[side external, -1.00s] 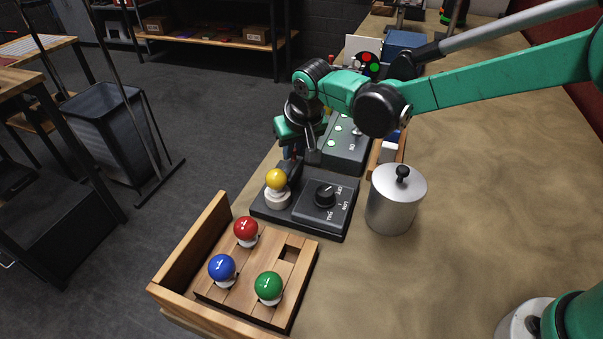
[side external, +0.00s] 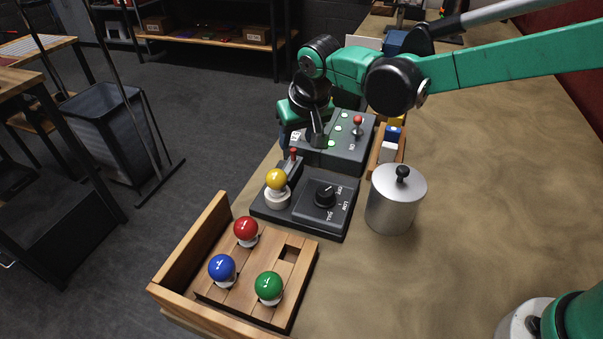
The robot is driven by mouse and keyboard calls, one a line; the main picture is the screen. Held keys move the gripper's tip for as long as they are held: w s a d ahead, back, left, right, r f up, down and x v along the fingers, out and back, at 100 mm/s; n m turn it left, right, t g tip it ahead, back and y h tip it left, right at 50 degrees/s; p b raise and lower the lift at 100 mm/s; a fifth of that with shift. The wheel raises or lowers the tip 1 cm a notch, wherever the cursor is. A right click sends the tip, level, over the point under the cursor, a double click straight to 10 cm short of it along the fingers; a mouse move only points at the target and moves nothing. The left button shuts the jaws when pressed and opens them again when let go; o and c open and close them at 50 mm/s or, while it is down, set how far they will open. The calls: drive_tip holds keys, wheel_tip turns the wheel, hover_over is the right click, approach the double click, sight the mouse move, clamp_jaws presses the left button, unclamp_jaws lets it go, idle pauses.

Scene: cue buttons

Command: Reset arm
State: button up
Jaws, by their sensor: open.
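My gripper (side external: 312,138) hangs above the near left part of the grey switch box (side external: 342,163), past the dial panel. Its fingers are partly hidden by the arm's wrist, and I see nothing held between them. The switch box has several lit green lights and a red-topped lever (side external: 357,122). The black dial panel (side external: 326,215) has a round knob (side external: 325,194), a small red-topped lever (side external: 293,155) and a yellow ball on a white base (side external: 277,180).
A wooden tray (side external: 205,238) at the front holds red (side external: 245,229), blue (side external: 222,268) and green (side external: 268,286) balls. A lidded metal canister (side external: 396,200) stands right of the panel. A narrow box with coloured blocks (side external: 389,152) is behind it.

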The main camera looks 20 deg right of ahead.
drive_tip(key=shift+v, duration=1.15)
drive_tip(key=s+d+r+t, duration=0.2)
drive_tip(key=s+d+r, duration=0.1)
drive_tip(key=s+d, duration=1.2)
drive_tip(key=shift+s+t, duration=0.3)
drive_tip(key=shift+s, duration=0.15)
